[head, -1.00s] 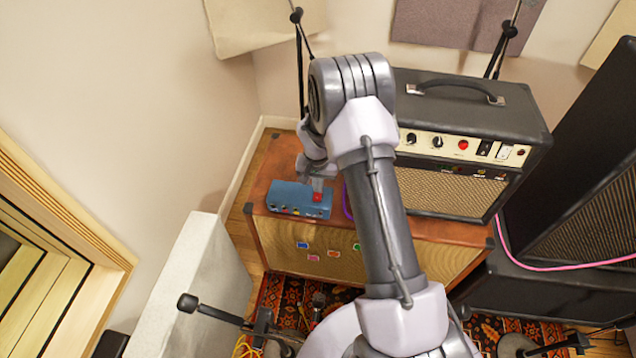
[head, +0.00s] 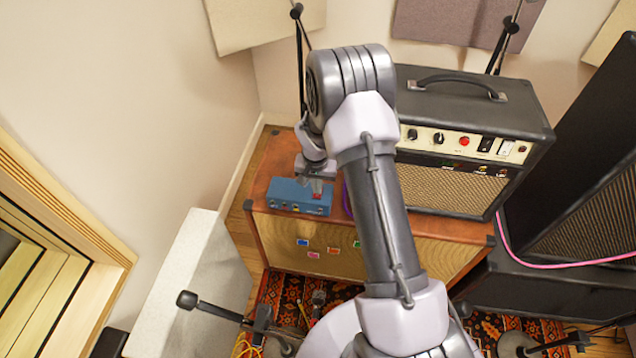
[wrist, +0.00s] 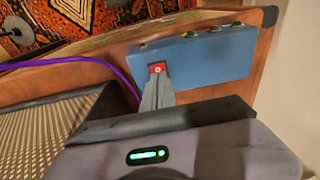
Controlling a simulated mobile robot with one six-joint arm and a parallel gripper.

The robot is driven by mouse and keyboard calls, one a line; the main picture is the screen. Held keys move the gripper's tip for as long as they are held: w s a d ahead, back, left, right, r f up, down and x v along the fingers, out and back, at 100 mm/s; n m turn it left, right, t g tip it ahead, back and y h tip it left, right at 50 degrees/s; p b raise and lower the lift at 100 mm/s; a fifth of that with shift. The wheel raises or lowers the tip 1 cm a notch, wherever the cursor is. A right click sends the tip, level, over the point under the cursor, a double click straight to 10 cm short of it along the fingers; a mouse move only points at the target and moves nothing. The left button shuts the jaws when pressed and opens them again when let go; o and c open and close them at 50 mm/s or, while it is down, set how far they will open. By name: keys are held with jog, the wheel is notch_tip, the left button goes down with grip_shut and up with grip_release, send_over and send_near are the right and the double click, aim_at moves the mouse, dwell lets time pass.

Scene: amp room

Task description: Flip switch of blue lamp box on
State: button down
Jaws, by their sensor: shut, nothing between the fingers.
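The blue lamp box (head: 290,196) sits on top of the brown speaker cabinet, near its left end. In the wrist view the blue box (wrist: 205,62) shows its long side, with a red switch (wrist: 157,68) at one end. My gripper (wrist: 157,80) is shut and empty, and its fingertips are at the red switch, appearing to touch it. In the head view my gripper (head: 316,186) is over the right end of the box and hides most of the switch. I cannot tell which way the switch is set.
The brown cabinet (head: 420,245) carries a black amplifier (head: 470,110) right of the box. A purple cable (wrist: 122,78) runs close beside the box. A mic stand (head: 300,60) rises behind it. A pale panel (head: 205,285) stands front left.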

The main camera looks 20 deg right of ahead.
aim_at(317, 197)
notch_tip(317, 197, up, 14)
jog(key=s+p, duration=0.1)
jog(key=p, duration=0.4)
jog(key=shift+s+a, duration=0.15)
jog(key=shift+a, duration=0.25)
